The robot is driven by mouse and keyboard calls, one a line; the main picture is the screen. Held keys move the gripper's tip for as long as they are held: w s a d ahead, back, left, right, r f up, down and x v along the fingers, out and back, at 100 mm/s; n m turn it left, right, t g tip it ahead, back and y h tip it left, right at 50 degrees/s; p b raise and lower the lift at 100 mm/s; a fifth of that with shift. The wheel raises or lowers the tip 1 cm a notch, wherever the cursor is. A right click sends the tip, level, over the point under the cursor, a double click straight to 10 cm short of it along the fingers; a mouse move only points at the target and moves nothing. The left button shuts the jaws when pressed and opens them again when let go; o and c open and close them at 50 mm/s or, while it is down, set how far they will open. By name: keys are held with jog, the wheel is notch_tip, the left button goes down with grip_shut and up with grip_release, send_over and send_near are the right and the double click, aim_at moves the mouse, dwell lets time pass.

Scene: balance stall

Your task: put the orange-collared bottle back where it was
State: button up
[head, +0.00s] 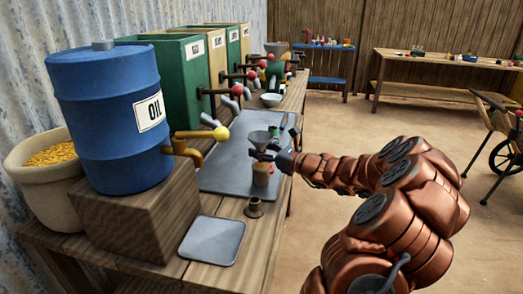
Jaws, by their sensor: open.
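My gripper (268,152) is open at the end of my copper-coloured arm, over the right side of a dark grey tray (225,165) on the bench. A small orange-brown vessel (262,174) stands just below the jaws. It may be the orange-collared bottle, but it is too small to be sure. A grey funnel (260,137) shows right at the jaws, above the vessel. The gripper partly covers this spot, so I cannot tell whether the jaws touch anything.
A blue oil drum (105,120) with a yellow-knobbed tap (200,135) stands on a wooden block at the left. A small brass cup (254,208) and a grey square plate (212,241) are at the near end. Several tapped bins line the back.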

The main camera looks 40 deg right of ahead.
jog(key=shift+r, duration=0.2)
jog(key=v, duration=1.2)
